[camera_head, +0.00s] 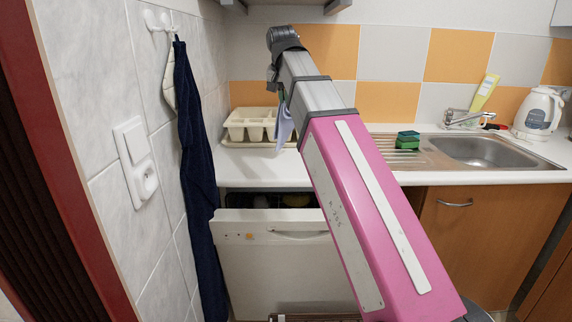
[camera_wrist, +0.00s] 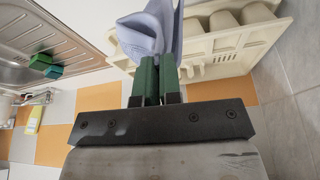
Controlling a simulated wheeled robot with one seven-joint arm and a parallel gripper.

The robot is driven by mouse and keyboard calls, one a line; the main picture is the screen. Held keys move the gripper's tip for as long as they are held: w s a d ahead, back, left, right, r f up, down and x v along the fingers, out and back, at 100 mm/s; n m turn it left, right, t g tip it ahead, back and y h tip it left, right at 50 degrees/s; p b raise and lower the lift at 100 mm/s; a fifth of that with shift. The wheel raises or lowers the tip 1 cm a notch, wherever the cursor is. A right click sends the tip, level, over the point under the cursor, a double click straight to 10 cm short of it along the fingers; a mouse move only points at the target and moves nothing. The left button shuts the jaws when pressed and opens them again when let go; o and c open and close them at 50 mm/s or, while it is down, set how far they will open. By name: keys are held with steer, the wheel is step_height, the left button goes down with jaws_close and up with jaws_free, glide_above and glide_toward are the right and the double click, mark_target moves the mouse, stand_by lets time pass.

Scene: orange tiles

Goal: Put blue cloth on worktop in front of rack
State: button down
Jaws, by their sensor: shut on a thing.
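My gripper (camera_wrist: 158,80) is shut on a pale blue cloth (camera_wrist: 149,34), which bunches up beyond the green fingers in the wrist view. In the head view the cloth (camera_head: 284,124) hangs below my gripper, just in front of the cream rack (camera_head: 236,129). The rack also shows in the wrist view (camera_wrist: 237,62), beside the cloth. The white worktop (camera_head: 262,172) runs below the rack. My arm hides part of the worktop and the gripper's fingers in the head view. I cannot tell if the cloth touches the worktop.
A partly open dishwasher door (camera_head: 275,262) stands below the worktop. A steel sink (camera_head: 480,151), a green sponge (camera_head: 407,140) and a white kettle (camera_head: 539,113) are at the right. A dark blue towel (camera_head: 195,180) hangs on the left wall.

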steer(key=w+a+m+g+h, duration=0.1)
steer(key=w+a+m+h, duration=0.1)
steer(key=w+m, duration=0.4)
steer(key=w+a+m+g+h, duration=0.1)
steer(key=w+a+m, duration=0.25)
steer(key=w, duration=0.35)
glide_toward(297, 175)
steer(key=shift+m, duration=0.35)
steer(key=x, duration=0.6)
steer(key=shift+w, duration=0.15)
steer(key=c, duration=0.9)
jaws_free()
